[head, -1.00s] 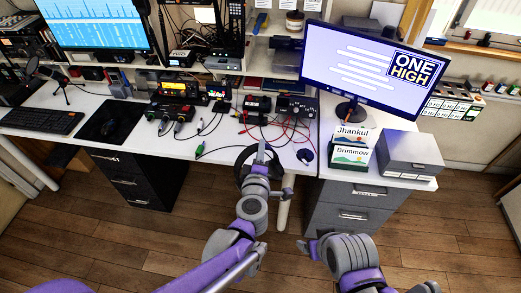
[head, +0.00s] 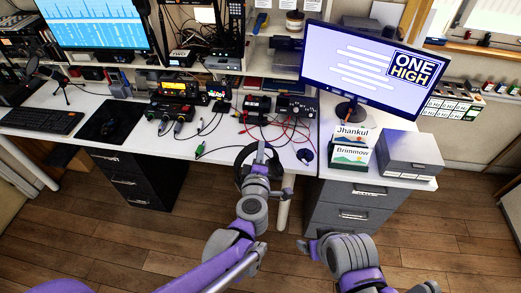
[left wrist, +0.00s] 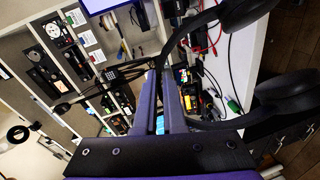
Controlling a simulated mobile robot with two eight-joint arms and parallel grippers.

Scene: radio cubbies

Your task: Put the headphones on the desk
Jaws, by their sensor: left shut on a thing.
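The black headphones (head: 240,164) hang at the desk's front edge in the head view, held by my left gripper (head: 262,152). In the left wrist view, one ear cup of the headphones (left wrist: 287,92) shows at the right and another at the top right. The band runs in to the fingers of my left gripper (left wrist: 170,95), which are shut on it. The white desk (head: 225,140) lies just beyond the gripper. My right gripper (head: 311,246) is low at the centre right, over the floor, away from the desktop; its jaws are too unclear to judge.
Cables and a green plug (head: 200,150) lie near the desk's front edge. Radios (head: 178,90) stand behind them. A keyboard (head: 42,121) and mouse mat are at the left.

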